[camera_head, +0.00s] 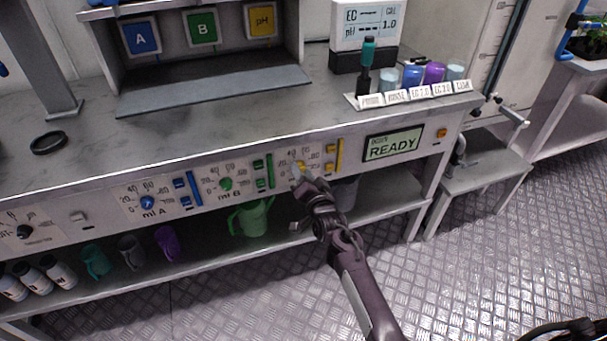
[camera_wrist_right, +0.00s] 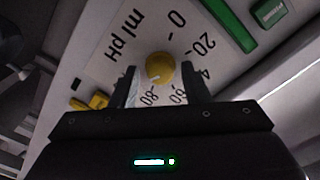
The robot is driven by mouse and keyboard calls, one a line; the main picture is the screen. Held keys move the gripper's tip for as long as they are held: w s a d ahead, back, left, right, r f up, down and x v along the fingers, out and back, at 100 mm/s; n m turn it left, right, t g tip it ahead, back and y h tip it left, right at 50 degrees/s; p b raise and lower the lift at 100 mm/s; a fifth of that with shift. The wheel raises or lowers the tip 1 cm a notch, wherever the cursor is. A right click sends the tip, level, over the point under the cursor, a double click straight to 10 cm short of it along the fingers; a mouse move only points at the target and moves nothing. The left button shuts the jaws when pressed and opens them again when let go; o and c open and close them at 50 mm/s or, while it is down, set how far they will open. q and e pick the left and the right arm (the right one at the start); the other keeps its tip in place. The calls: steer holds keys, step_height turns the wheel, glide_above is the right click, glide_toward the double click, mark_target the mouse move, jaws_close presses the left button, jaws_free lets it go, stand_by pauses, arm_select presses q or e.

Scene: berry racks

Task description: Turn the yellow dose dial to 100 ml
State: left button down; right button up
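The yellow dose dial (camera_wrist_right: 160,68) is a round knob on a white panel marked "ml pH", with numbers around it. Its small pale mark points down-left in the right wrist view, close to the 80. The 100 is not legible there, near the left finger. In the head view the yellow dial (camera_head: 300,167) shows just past my gripper. My right gripper (camera_wrist_right: 160,78) is open, with one finger on each side of the dial and a small gap on both sides. In the head view the right gripper (camera_head: 305,183) is at the panel.
To the left are the green dial (camera_head: 226,184) and the blue dial (camera_head: 147,202). Yellow buttons (camera_head: 330,167) sit right of the yellow dial. A display (camera_head: 393,144) reads READY. A green jug (camera_head: 252,217) stands on the shelf below.

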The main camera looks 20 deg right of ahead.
arm_select(q)
steer(key=shift+s+d, duration=0.3)
steer(key=shift+d, duration=0.05)
arm_select(e)
steer(key=shift+o, duration=0.5)
arm_select(q)
steer(key=shift+s+a+f+p, duration=0.1)
steer(key=shift+s+a+p, duration=0.3)
steer(key=shift+a, duration=0.2)
arm_select(e)
steer(key=s, duration=0.7)
steer(key=shift+s, duration=0.4)
steer(key=shift+d, duration=0.1)
